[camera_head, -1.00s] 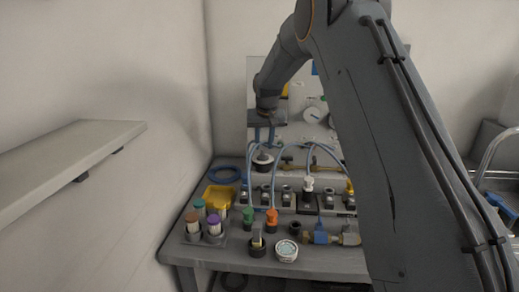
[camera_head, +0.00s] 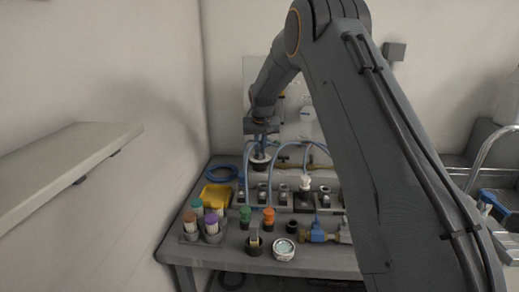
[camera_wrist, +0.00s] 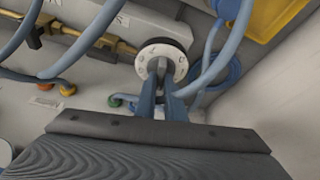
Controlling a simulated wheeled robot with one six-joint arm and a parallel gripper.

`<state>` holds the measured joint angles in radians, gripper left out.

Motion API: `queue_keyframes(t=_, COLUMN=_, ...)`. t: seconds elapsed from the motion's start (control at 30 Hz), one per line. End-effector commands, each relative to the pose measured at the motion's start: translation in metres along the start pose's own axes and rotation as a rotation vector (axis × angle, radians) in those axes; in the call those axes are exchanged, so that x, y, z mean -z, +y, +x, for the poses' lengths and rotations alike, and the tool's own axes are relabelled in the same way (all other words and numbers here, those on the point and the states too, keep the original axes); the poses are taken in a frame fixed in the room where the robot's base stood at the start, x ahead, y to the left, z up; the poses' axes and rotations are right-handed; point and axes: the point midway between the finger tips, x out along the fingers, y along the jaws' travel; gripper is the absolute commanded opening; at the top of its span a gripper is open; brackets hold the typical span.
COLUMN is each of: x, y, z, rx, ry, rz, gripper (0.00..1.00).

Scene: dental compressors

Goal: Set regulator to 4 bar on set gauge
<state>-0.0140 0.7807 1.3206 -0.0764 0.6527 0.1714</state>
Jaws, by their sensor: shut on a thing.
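The regulator (camera_wrist: 153,49) is a dark round body with a white, marked dial ring and a small grey grip at its centre. It also shows in the head view (camera_head: 259,163) at the back left of the bench. My gripper (camera_wrist: 161,84) has its blue fingers shut on this centre grip. In the head view my gripper (camera_head: 259,146) reaches down onto the regulator from above.
Blue hoses (camera_head: 281,153) loop close to my gripper. A row of fittings (camera_head: 283,194) runs along the bench. A yellow tray (camera_head: 217,195), capped tubes (camera_head: 212,224), and green and orange-capped pieces (camera_head: 268,217) stand in front. A shelf (camera_head: 65,165) juts from the left wall.

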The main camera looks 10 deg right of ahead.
Motion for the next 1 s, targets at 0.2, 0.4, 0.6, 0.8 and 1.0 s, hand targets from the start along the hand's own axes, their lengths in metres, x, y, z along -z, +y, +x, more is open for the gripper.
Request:
queue_keyframes(t=0.2, x=0.0008, y=0.0001, z=0.0005, rx=-0.017, ry=0.002, rz=0.045, gripper=0.0)
queue_keyframes(t=0.4, x=0.0012, y=0.0005, z=0.0012, rx=-0.063, ry=0.002, rz=0.156, gripper=0.0)
queue_keyframes(t=0.6, x=0.0017, y=0.0001, z=0.0016, rx=-0.118, ry=0.003, rz=0.289, gripper=0.0)
queue_keyframes(t=0.8, x=0.0015, y=-0.0002, z=0.0015, rx=-0.166, ry=0.002, rz=0.405, gripper=0.0)
queue_keyframes(t=1.0, x=0.0017, y=-0.001, z=0.0008, rx=-0.196, ry=0.002, rz=0.48, gripper=0.0)
